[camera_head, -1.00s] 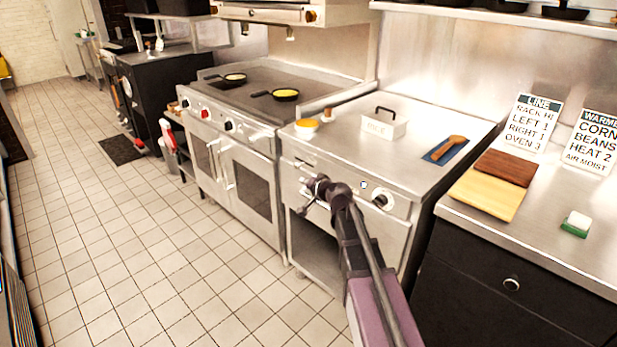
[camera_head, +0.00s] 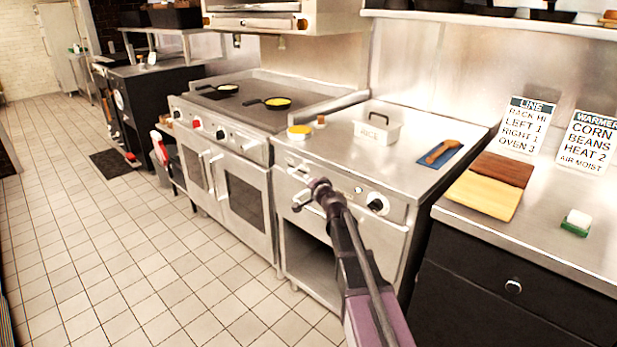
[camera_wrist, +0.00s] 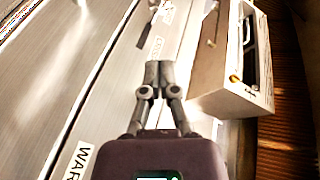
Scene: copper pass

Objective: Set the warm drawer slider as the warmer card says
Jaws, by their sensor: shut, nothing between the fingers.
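The warmer card (camera_head: 590,143) stands upright at the right of the back counter and reads "WARMER, CORN, BEANS, HEAT 2, AIR MOIST". My gripper (camera_head: 300,198) is in front of the steel unit's front panel (camera_head: 345,190), left of its round black knob (camera_head: 377,204). In the wrist view my gripper (camera_wrist: 159,75) is shut and empty, its fingers together over a steel face. A white label (camera_wrist: 78,160) starting "WAR" lies at lower left there, beside a long dark line. I cannot make out the warm drawer slider or its setting for certain.
A line card (camera_head: 524,124) stands left of the warmer card. The steel top holds a lidded rice pan (camera_head: 378,130), a yellow-filled bowl (camera_head: 299,132) and a wooden tool on a blue mat (camera_head: 446,150). Cutting boards (camera_head: 485,195) lie at right.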

